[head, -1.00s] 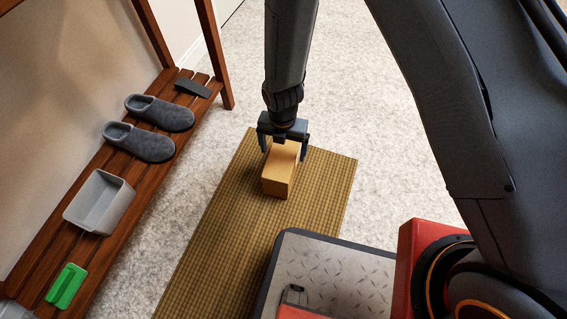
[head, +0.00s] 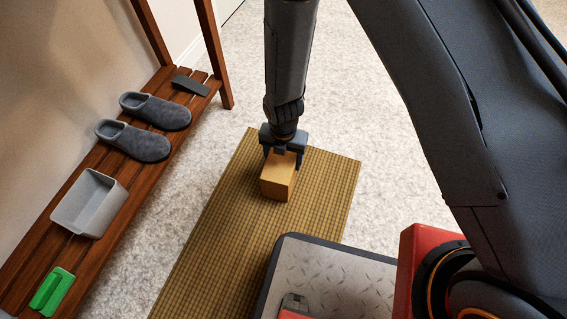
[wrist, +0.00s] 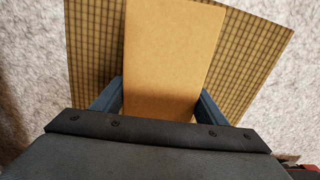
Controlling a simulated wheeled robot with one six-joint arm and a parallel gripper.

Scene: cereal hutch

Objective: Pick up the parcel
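The parcel (head: 277,183) is a plain tan cardboard box on the woven mat (head: 217,230). My gripper (head: 284,158) is over the parcel's far end, pointing down. In the wrist view, the parcel (wrist: 170,60) lies between the two fingers (wrist: 160,105), one along each side. The fingers sit close to its sides, and the left one looks to touch it. I cannot tell whether both press on it. The parcel's underside is hidden, so whether it rests fully on the mat is unclear.
A wooden slatted rack (head: 118,200) stands at the left with grey slippers (head: 134,141), a grey bin (head: 88,203), a green object (head: 52,291) and a dark wedge (head: 190,86). My metal deck is at the bottom. Pale carpet right of the mat is clear.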

